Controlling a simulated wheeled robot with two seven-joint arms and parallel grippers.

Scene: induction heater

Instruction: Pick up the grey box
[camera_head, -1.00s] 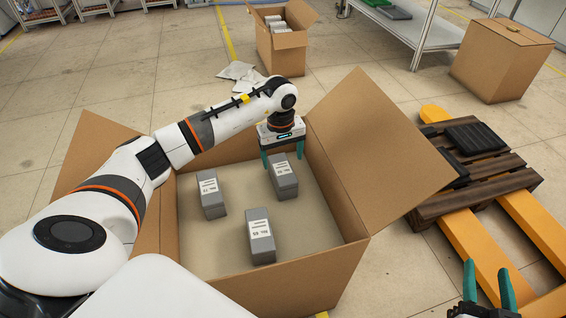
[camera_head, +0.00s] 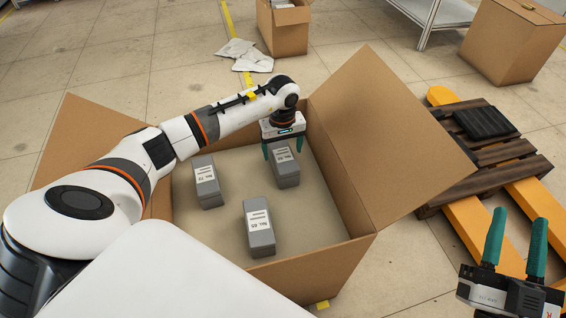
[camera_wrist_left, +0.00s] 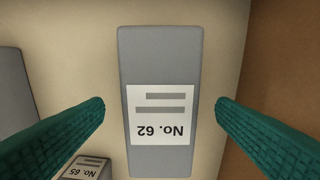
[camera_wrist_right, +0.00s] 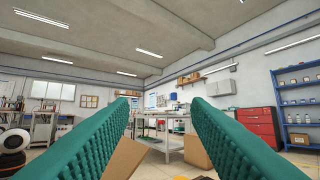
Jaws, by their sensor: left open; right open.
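Three grey boxes with white labels stand in a large open cardboard box (camera_head: 310,272). The one labelled No. 62 (camera_head: 287,172) is at the right rear, No. 72 (camera_head: 207,183) at the left, and No. 65 (camera_head: 259,229) nearest the front. My left gripper (camera_head: 285,150) is open over the No. 62 box. In the left wrist view, its fingers (camera_wrist_left: 160,115) are on either side of the No. 62 box (camera_wrist_left: 160,60), with gaps on both sides. My right gripper (camera_head: 516,245) is open and empty, outside the carton at the lower right.
Carton flaps stand up at left (camera_head: 95,150) and right (camera_head: 390,140) of the opening. A wooden pallet (camera_head: 500,160) on yellow forks (camera_head: 470,225) lies to the right. Another carton (camera_head: 284,28) and white sheets (camera_head: 245,55) are behind. The carton wall is close to the No. 62 box.

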